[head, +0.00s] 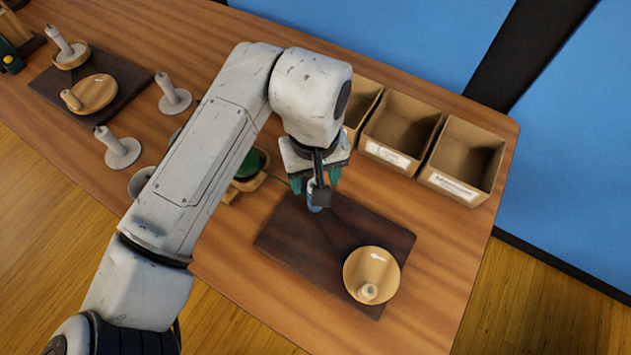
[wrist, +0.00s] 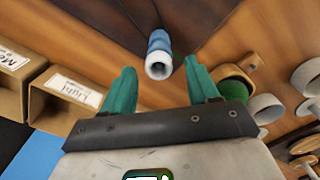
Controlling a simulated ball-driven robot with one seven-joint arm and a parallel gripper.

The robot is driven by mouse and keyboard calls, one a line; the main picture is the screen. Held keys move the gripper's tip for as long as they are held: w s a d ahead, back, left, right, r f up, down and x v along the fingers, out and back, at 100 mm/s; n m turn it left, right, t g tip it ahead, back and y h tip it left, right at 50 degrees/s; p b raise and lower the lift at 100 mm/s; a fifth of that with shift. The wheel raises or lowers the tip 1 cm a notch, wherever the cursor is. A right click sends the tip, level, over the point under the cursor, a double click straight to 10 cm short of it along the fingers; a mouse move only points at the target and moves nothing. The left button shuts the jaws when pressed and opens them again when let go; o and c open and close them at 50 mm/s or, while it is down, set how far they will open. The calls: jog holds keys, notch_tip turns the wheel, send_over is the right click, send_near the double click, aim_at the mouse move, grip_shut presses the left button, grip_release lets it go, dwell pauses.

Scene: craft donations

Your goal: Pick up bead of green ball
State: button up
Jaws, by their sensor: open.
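A green rounded thing (head: 249,163) sits in a wooden holder left of my gripper in the head view, partly hidden by my arm. It also shows in the wrist view (wrist: 238,74), to the right beyond the right finger. I cannot make out a separate bead on it. My gripper (head: 315,181) is open, its teal fingers pointing down over the dark board. A blue banded cylinder with a pale hollow end (wrist: 158,64) shows between the fingertips in the wrist view (wrist: 160,77). It appears apart from both fingers. In the head view the blue cylinder (head: 316,193) is partly hidden by the gripper.
The dark board (head: 290,241) carries a round wooden dish (head: 372,266) at its right. Open cardboard boxes (head: 464,160) with labels stand behind, right of the gripper. Several grey spindles (head: 174,97) and another dark board (head: 60,93) lie left. The table's right front is clear.

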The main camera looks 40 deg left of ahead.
jog(key=shift+c, duration=0.3)
grip_shut()
